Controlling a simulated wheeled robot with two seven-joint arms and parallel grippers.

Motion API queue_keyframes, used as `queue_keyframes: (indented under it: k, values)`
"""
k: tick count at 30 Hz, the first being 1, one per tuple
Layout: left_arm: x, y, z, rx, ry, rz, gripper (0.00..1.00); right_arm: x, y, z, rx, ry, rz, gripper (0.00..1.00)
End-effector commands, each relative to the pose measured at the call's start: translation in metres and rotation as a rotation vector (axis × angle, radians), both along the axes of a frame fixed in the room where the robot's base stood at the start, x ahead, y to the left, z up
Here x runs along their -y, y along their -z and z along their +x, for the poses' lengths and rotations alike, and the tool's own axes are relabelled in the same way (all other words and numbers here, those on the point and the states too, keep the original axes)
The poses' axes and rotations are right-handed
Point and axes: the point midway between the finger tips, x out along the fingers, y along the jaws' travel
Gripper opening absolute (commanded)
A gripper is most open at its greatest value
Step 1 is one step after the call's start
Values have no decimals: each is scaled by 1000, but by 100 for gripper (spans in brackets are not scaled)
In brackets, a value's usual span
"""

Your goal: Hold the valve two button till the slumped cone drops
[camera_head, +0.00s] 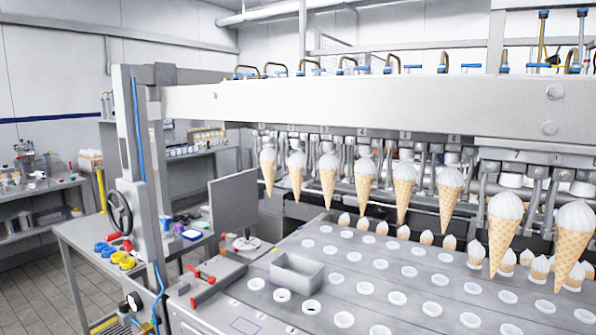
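A row of several filled cones hangs point-down from the holders under the machine's long beam (380,105). The leftmost cone (268,172) and the one beside it (297,174) are small and far; the rightmost cone (574,240) is nearest and largest. All have white tops; I cannot tell which is slumped. Small number labels run along the holders, and the left ones are too small to read. Bent brass-coloured pipes with blue fittings (444,66) stand along the top. I cannot make out a valve two button. Neither of my grippers is in view.
Below is a metal plate (330,298) with rows of round white-rimmed openings, several holding cones at the back. An empty metal tray (297,273) sits at its left. A side table (85,238) holds blue and yellow rings (122,258). A post with a handwheel (120,213) stands left.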

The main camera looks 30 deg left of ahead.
Motion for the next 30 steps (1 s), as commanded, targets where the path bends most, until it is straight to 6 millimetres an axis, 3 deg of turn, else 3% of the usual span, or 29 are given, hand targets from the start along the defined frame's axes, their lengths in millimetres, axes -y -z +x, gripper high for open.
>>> queue_keyframes:
  k: [25, 30]
  values:
    - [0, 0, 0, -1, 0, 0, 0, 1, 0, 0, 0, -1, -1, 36]
    - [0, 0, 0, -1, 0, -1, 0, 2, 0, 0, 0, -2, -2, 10]
